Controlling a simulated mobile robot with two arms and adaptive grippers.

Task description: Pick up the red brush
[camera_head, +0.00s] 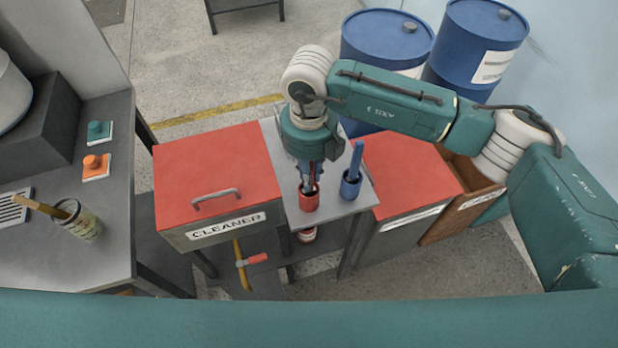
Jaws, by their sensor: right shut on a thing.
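My right gripper (309,186) reaches down from above over the red cup (309,203) on the small grey table between the two red-lidded boxes. It is shut on the red brush, whose handle is mostly hidden between the fingers. The fingertips are just at the cup's mouth, and the lower part of the brush is hidden. I cannot tell whether the brush is still down in the cup. A blue brush (356,160) stands upright in a blue cup (350,187) just to the right. My left gripper is not in view.
A red-lidded box labelled CLEANER (215,180) is on the left, another red-lidded box (405,170) on the right. Blue barrels (385,42) stand behind. A bench (100,260) at far left holds a tin with a brush (78,220). A hammer-like tool (245,262) lies low in front.

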